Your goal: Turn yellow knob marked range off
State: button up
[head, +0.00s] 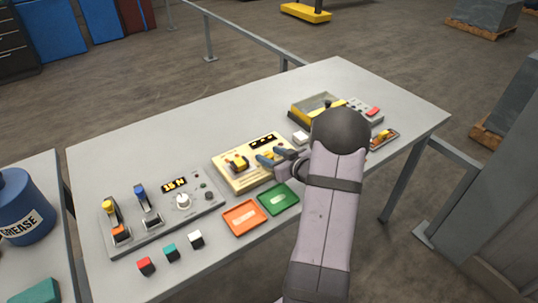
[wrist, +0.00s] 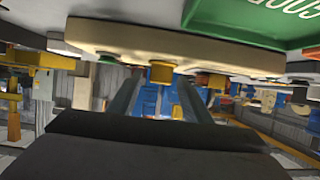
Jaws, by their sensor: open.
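A yellow knob (head: 239,163) stands up from a cream panel (head: 222,183) in the middle of the table. Its lettering is too small to read. In the wrist view, which is upside down, a yellow knob (wrist: 161,73) hangs from the panel's face (wrist: 160,42) beyond and roughly between the two fingers. My gripper (head: 264,158) is open and empty, over the panel just right of the knob in the head view. The fingers appear apart from the knob. The panel's right end is partly hidden by my gripper and arm.
A grey console (head: 150,233) with levers and a white dial stands left. Orange (head: 244,218) and green (head: 278,199) trays lie in front of the panel. A yellow-framed box (head: 311,108) stands behind. Small blocks (head: 171,252) sit near the front edge.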

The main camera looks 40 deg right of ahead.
jog(key=shift+b+v, duration=0.4)
jog(key=shift+v, duration=2.65)
jog(key=shift+w+r, duration=0.1)
jog(key=shift+w, duration=0.05)
jog(key=shift+w+a+g+h, duration=0.4)
jog(key=shift+w+a+g, duration=0.05)
jog(key=shift+g, duration=0.05)
jog(key=a+g+h, duration=0.1)
jog(key=a, duration=0.1)
jog(key=a+g+p, duration=0.1)
jog(key=a, duration=0.1)
jog(key=shift+s+f+m+g+h, duration=0.2)
jog(key=shift+f+m+g+h, duration=0.1)
jog(key=shift+g+h, duration=0.1)
jog(key=s+a+g, duration=0.1)
jog(key=s+a, duration=0.1)
jog(key=s+a+g, duration=0.1)
jog(key=a, duration=0.2)
jog(key=s+a+f+g, duration=0.1)
jog(key=s+a+g, duration=0.1)
jog(key=shift+s+a, duration=0.3)
jog(key=shift+a, duration=0.05)
jog(key=s+a+g+y+p, duration=0.1)
jog(key=s+a+g, duration=0.4)
jog(key=s+a, duration=1)
jog(key=shift+s+g+y, duration=0.4)
jog(key=shift+s+y, duration=0.1)
jog(key=shift+y, duration=0.2)
